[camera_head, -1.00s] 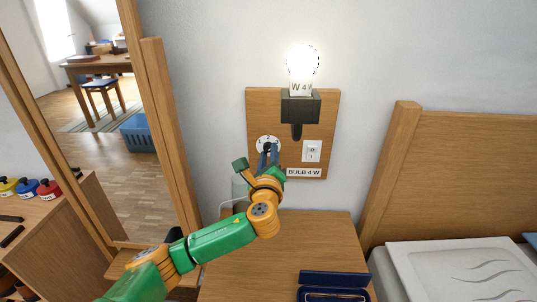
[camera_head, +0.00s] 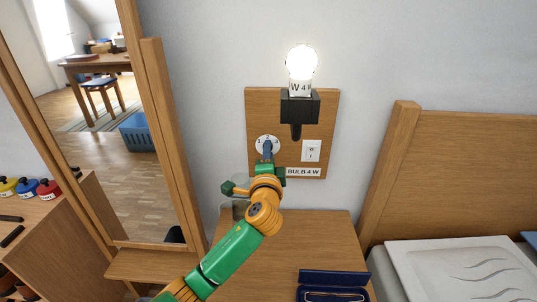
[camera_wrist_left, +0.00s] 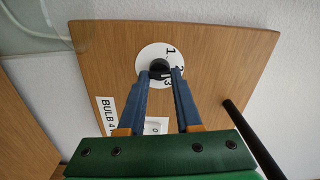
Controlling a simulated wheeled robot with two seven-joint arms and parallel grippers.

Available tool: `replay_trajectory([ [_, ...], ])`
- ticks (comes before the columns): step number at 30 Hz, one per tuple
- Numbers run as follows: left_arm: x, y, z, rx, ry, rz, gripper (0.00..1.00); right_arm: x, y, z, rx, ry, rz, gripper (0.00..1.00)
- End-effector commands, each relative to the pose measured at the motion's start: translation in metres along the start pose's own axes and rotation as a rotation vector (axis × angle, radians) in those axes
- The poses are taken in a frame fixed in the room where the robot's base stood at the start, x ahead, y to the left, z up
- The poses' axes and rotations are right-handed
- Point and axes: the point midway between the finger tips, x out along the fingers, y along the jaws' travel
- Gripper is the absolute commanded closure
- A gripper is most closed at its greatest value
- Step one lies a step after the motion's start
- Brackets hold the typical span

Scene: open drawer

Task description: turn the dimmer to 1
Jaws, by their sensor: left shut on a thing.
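The dimmer is a white dial (camera_head: 267,138) marked 1, 2 and 3, low on the left of a wooden wall panel (camera_head: 262,105). In the left wrist view the dial (camera_wrist_left: 148,54) has a black knob (camera_wrist_left: 158,68) at its centre. My left gripper (camera_head: 267,150) is shut on the knob, its blue fingers on either side; it also shows in the left wrist view (camera_wrist_left: 162,78). The knob's pointer is too dark and covered to read. A lit bulb (camera_head: 302,63) sits in a black holder (camera_head: 300,107) above. My right gripper is out of view.
A white switch (camera_head: 311,150) is right of the dial, above a "BULB 4 W" label (camera_head: 304,172). A wooden bedside top (camera_head: 320,235) bears an open blue case (camera_head: 333,278). A mirror frame (camera_head: 165,120) stands left, a bed headboard (camera_head: 460,165) right.

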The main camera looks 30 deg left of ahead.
Motion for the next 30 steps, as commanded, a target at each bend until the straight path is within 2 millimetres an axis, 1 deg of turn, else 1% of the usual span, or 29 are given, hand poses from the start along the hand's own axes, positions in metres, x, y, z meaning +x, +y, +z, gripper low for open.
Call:
replay_trajectory([
  [7, -0.0003, 0.0008, -0.0001, -0.232, -0.001, 0.003, 1.00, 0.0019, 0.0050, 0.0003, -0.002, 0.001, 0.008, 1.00],
  [18, -0.0003, -0.0011, 0.0001, -0.574, 0.000, 0.002, 1.00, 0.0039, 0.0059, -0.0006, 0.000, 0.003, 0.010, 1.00],
  [24, -0.0003, -0.0018, 0.0006, -0.727, 0.000, 0.002, 1.00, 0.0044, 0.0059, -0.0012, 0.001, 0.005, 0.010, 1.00],
  [30, -0.0001, -0.0025, 0.0011, -0.837, 0.000, 0.002, 1.00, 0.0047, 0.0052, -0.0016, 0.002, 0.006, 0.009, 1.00],
])
